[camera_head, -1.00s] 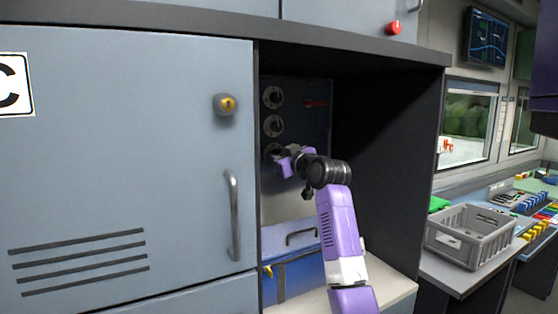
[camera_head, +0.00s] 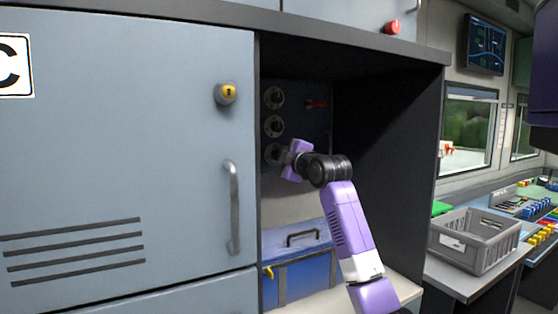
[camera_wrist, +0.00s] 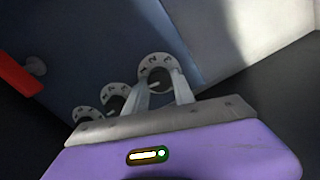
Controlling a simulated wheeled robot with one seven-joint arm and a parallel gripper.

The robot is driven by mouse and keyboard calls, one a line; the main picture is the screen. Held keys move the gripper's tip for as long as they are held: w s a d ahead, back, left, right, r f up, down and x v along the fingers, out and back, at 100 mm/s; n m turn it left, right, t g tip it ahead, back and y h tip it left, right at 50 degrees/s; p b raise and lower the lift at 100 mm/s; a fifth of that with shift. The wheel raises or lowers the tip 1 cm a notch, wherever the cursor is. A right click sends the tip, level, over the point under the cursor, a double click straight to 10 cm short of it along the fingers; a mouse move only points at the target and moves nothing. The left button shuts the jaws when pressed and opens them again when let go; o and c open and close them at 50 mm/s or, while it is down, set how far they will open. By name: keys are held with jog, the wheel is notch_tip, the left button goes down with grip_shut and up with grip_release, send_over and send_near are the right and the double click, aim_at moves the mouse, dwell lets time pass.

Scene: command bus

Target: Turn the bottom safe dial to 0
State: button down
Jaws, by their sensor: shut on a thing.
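Three round safe dials with pale numbered rims and dark centres stand in a column on the grey safe front. In the head view they are the top dial (camera_head: 274,97), the middle dial (camera_head: 273,126) and the bottom dial (camera_head: 271,153). My gripper (camera_wrist: 160,80) is shut on the knob of the bottom dial (camera_wrist: 156,68), one finger on each side. The middle dial (camera_wrist: 113,94) and top dial (camera_wrist: 86,114) show beyond it. Numerals show on the rims, but I cannot tell which one is set. In the head view my gripper partly covers the bottom dial.
A red handle (camera_head: 316,104) sits right of the dials. The dark recess wall (camera_head: 385,150) is close on the right. A blue case (camera_head: 300,270) stands below. The cabinet door (camera_head: 120,170) is on the left, a grey crate (camera_head: 475,240) far right.

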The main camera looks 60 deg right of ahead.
jog(key=shift+f+n+b, duration=0.2)
jog(key=shift+n+b, duration=0.1)
jog(key=shift+n, duration=0.7)
jog(key=c, duration=1.1)
grip_release()
jog(key=shift+r, duration=0.1)
jog(key=shift+o, duration=0.2)
jog(key=shift+s, duration=0.1)
jog(key=b+v, duration=0.1)
jog(key=v, duration=0.6)
jog(key=shift+s+a, duration=0.2)
jog(key=shift+s, duration=0.1)
